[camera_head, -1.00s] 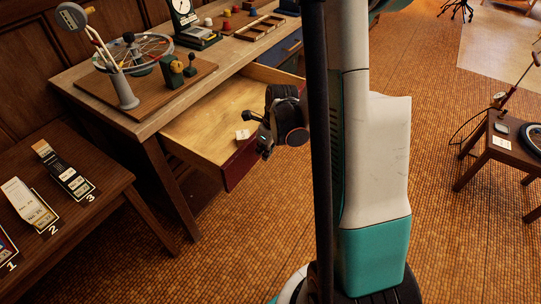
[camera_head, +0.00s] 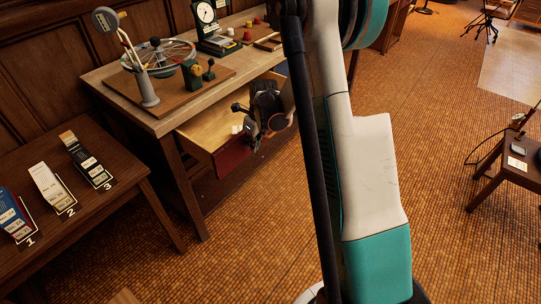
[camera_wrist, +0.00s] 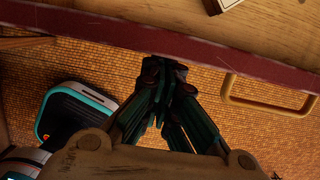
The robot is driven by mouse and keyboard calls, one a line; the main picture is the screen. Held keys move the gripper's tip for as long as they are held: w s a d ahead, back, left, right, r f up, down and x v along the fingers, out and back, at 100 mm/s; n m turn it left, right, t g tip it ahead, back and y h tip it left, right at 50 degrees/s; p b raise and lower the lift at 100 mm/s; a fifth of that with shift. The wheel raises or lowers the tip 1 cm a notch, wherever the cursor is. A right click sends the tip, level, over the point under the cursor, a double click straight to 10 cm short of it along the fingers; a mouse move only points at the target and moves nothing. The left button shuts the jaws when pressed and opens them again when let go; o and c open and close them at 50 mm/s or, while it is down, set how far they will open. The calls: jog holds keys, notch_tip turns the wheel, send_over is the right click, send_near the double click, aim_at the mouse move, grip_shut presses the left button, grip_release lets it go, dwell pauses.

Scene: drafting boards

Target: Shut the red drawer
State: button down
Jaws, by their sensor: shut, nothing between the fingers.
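The red drawer (camera_head: 232,158) sticks partly out of the wooden desk. Its light wood inside shows from above, with a small white object (camera_head: 237,129) in it. In the wrist view its red front edge (camera_wrist: 90,27) runs across the top, with a brass-coloured handle (camera_wrist: 268,108) at right. My gripper (camera_head: 250,137) is at the outer side of the drawer front. In the wrist view the shut, empty fingers (camera_wrist: 164,68) point at the front, left of the handle. They look close to it or touching; I cannot tell which.
On the desk (camera_head: 118,76) stand a wheel device (camera_head: 158,55), a dial gauge (camera_head: 206,14) and small coloured pieces. A low table (camera_head: 110,215) with numbered cards stands at left. Another small table (camera_head: 515,165) is at right. Tiled floor between is clear.

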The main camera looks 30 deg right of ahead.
jog(key=p, duration=0.1)
send_over(219, 138)
jog(key=shift+f, duration=0.1)
dwell(0.4)
